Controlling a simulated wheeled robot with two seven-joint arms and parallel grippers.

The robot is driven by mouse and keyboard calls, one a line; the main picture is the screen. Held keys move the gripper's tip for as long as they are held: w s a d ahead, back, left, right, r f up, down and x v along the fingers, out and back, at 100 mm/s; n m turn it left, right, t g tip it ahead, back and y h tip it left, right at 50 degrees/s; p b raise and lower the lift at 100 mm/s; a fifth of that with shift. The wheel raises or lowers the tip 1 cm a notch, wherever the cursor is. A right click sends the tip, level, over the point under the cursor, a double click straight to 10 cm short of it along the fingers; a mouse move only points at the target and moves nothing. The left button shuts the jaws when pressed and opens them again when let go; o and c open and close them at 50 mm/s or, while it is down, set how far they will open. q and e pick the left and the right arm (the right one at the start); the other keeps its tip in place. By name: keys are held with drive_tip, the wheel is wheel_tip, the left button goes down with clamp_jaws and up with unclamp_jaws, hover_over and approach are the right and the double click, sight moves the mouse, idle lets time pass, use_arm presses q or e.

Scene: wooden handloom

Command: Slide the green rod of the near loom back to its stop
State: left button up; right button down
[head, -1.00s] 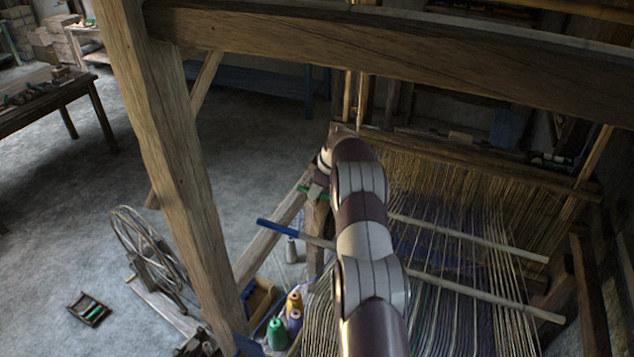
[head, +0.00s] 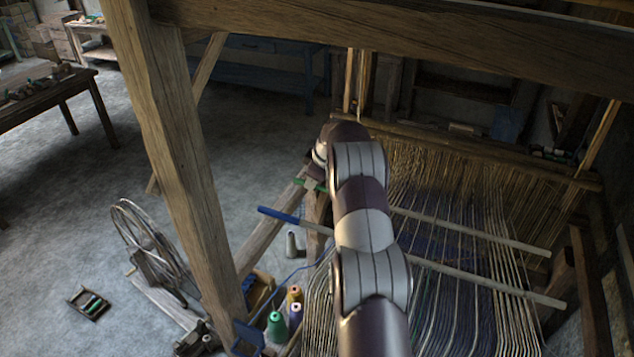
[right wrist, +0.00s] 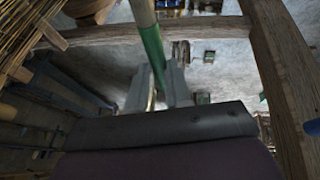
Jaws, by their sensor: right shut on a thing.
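The near loom's green rod (head: 298,182) shows in the head view as a short green end poking out left of my right gripper, by the loom's side post. The rest of it is hidden behind my arm. In the right wrist view the green rod (right wrist: 152,46) runs up to a paler length and passes down between the fingers. My right gripper (right wrist: 159,82) is shut on the rod. A blue-ended rod (head: 279,214) lies nearer, apart from the gripper, across the loom's warp (head: 450,220). My left gripper is not in view.
The thick loom post (head: 175,150) and top beam (head: 400,45) stand close to my right arm. Thread cones (head: 277,329) and a spinning wheel (head: 150,245) are on the left. The floor between the wheel and the back table is clear.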

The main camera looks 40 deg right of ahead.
drive_tip(key=s+a+r+b, duration=0.3)
drive_tip(key=s+a+b, duration=0.3)
drive_tip(key=a, duration=0.5)
drive_tip(key=shift+a+b, duration=0.2)
drive_tip(key=shift+b, duration=0.35)
drive_tip(key=c, duration=1.2)
unclamp_jaws()
drive_tip(key=shift+o, duration=0.7)
drive_tip(key=shift+a+r, duration=0.15)
drive_tip(key=shift+r, duration=0.1)
drive_tip(key=p+v, duration=0.2)
drive_tip(key=v, duration=1)
drive_tip(key=shift+r, duration=0.3)
